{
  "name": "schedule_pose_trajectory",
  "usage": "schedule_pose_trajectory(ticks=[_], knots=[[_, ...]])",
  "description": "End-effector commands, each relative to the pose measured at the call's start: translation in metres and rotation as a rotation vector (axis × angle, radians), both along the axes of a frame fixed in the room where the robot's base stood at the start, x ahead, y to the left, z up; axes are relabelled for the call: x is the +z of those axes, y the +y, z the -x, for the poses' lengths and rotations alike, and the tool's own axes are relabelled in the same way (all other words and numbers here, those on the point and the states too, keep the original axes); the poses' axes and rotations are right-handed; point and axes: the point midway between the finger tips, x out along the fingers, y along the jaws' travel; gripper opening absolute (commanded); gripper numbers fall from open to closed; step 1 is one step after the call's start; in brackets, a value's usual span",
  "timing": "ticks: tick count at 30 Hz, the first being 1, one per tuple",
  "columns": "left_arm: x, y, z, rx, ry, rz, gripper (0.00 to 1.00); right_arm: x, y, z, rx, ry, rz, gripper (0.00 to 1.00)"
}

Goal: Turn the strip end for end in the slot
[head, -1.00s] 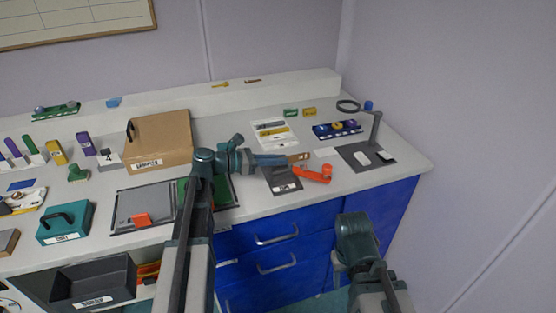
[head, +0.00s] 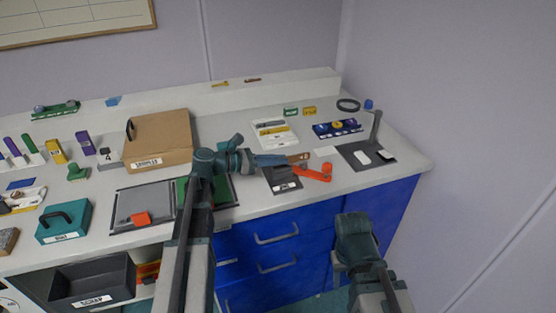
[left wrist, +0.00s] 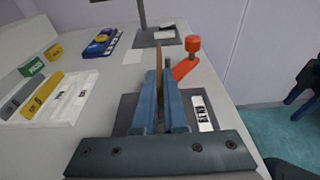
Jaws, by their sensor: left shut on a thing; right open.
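My left gripper (head: 284,160) is shut on a thin tan-brown strip (left wrist: 159,62). The strip sticks out beyond the fingertips in the left wrist view, and its end (head: 299,157) shows in the head view. The gripper is over a dark grey plate (head: 279,174) with a white label, beside an orange-red lever-like part (head: 318,173). The fingers hide part of the plate, and I cannot make out the slot or whether the strip touches anything. My right gripper (head: 339,264) is open and empty in front of the blue drawers.
A white tray (head: 264,146) with yellow and grey strips lies behind the left gripper. A blue rack (head: 325,132) and a magnifier stand on a dark base (head: 378,168) are farther right. A cardboard box (head: 158,140) stands to the left.

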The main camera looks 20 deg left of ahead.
Motion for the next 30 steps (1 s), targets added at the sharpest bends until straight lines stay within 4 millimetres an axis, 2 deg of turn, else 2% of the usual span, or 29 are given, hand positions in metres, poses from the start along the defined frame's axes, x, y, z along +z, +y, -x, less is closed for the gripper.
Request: schedule_pose_trajectory(ticks=[20, 21, 26, 30], knots=[[-0.018, 0.000, 0.000, 0.000, 0.000, 0.000, 0.00, -0.018, 0.000, 0.000, 0.000, 0.000, 0.000, 0.50], [-0.017, 0.000, 0.000, 0.000, 0.000, 0.000, 0.12, -0.017, 0.000, 0.000, 0.000, 0.000, 0.000, 0.50], [-0.017, 0.000, 0.000, 0.000, 0.001, -0.001, 0.41, -0.016, 0.000, 0.000, 0.000, 0.000, 0.000, 0.50], [-0.017, 0.000, 0.000, 0.000, 0.001, -0.002, 0.44, -0.016, 0.000, 0.000, 0.000, 0.000, 0.000, 0.50]])
